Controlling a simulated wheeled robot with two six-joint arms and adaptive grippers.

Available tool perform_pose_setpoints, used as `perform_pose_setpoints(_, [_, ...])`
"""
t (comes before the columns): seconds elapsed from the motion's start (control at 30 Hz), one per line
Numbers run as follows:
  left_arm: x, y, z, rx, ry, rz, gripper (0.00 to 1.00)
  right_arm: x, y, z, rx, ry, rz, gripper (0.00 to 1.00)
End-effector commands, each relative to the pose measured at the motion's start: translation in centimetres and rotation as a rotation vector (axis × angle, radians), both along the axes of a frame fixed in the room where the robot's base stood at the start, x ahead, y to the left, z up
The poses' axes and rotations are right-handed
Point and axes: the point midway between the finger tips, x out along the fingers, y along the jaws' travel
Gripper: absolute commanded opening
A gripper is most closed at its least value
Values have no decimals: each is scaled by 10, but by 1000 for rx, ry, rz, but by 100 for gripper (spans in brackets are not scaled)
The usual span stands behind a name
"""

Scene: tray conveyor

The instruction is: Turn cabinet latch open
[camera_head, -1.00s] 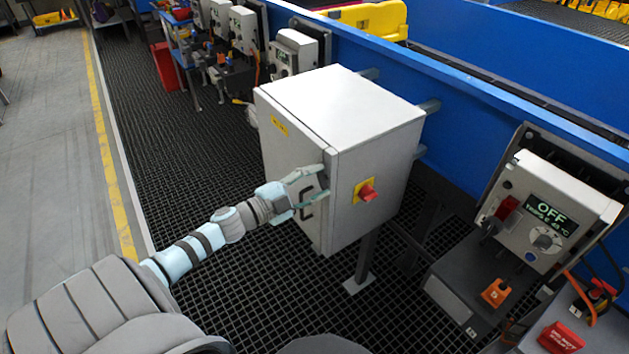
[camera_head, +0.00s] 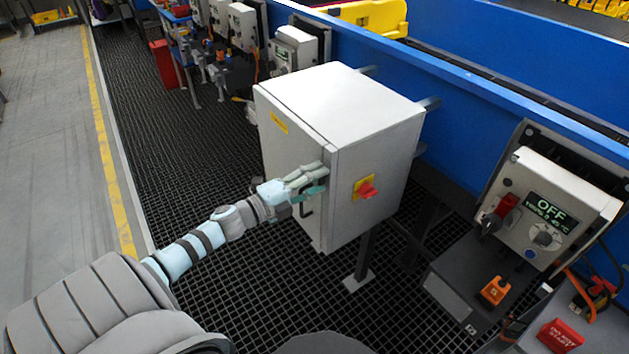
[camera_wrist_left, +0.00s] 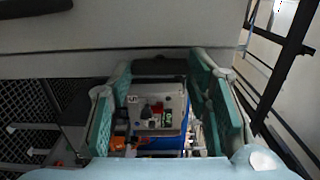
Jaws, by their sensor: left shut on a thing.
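The cabinet (camera_head: 375,140) is a pale grey box on a post. Its door (camera_head: 283,160) faces left and looks closed. My left gripper (camera_head: 316,181) is at the door's right edge, its teal fingers shut around the latch, which they mostly hide. In the left wrist view a dark piece (camera_wrist_left: 160,67) lies between the fingertips, against the grey door. A red knob on a yellow plate (camera_head: 367,187) is on the side panel, apart from the gripper. My right gripper is out of view.
A blue conveyor wall (camera_head: 460,130) runs behind the cabinet. A control box reading OFF (camera_head: 552,217) stands at the right. Dark grating (camera_head: 190,130) covers the floor and is free left of the door.

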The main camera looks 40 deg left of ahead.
Motion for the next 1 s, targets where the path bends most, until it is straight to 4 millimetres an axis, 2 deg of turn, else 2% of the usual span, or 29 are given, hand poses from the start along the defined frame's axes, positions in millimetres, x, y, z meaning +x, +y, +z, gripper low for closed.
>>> perform_pose_setpoints(0.37, [-1, 0, -2, 7, 2, 0, 17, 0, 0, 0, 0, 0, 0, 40])
perform_pose_setpoints(0.4, [-1, 0, -2, 7, 2, 0, 51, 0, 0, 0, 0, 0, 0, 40])
perform_pose_setpoints(0.5, [-1, 0, -2, 6, 1, 0, 65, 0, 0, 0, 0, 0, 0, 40])
perform_pose_setpoints(0.83, [-2, 1, -1, 5, 0, -1, 65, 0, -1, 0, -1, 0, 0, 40])
perform_pose_setpoints(1.0, [-22, 6, -2, 5, 4, -2, 65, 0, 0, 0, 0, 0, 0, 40])
